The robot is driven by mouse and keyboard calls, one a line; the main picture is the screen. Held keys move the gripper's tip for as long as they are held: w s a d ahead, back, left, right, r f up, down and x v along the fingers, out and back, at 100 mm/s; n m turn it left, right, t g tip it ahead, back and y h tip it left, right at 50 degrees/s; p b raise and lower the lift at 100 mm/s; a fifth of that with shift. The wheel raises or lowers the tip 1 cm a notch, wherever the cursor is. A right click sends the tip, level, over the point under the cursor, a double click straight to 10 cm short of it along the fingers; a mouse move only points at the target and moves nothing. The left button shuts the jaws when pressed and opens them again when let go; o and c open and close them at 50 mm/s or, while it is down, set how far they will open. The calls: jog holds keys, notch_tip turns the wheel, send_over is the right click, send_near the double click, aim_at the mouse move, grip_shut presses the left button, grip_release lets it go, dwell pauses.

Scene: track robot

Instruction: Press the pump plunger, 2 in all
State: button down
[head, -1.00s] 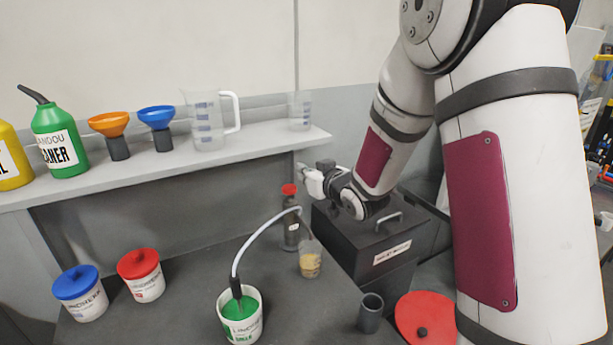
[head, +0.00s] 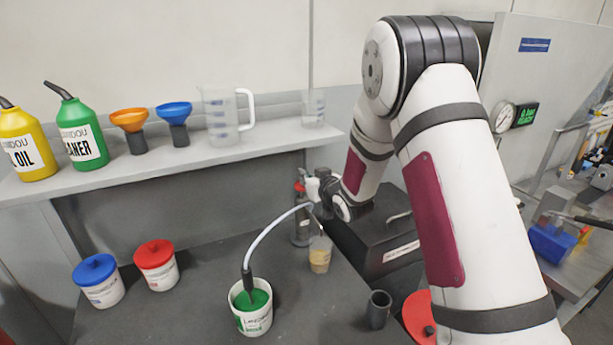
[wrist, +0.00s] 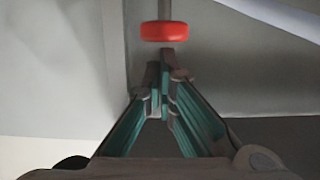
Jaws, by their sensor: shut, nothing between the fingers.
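The pump (head: 302,228) is a dark upright cylinder on the bench, with a red knob (head: 299,187) on its plunger. The red knob also shows in the wrist view (wrist: 164,32), with a thin grey rod rising from it in the picture. My gripper (head: 306,176) is beside the top of the pump, small and partly hidden by my arm. In the wrist view my gripper (wrist: 165,80) is shut and empty, its tips just below the red knob in the picture. I cannot tell whether they touch the knob.
A pale hose (head: 272,232) runs from a green-topped white tub (head: 254,322) towards the pump. A clear cup (head: 320,256) with tan contents stands beside the pump. A dark box (head: 368,240) and small dark cylinder (head: 378,310) are to the right. A shelf (head: 200,158) runs behind.

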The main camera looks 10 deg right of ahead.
notch_tip(320, 180, down, 3)
jog(key=shift+f+b, duration=0.2)
jog(key=shift+b, duration=0.4)
jog(key=shift+r, duration=0.1)
jog(key=s+d+r, duration=0.2)
jog(key=s+r, duration=0.4)
jog(key=s, duration=0.3)
jog(key=shift+s+r+p, duration=0.25)
jog(key=shift+r+p, duration=0.05)
dwell(1.9)
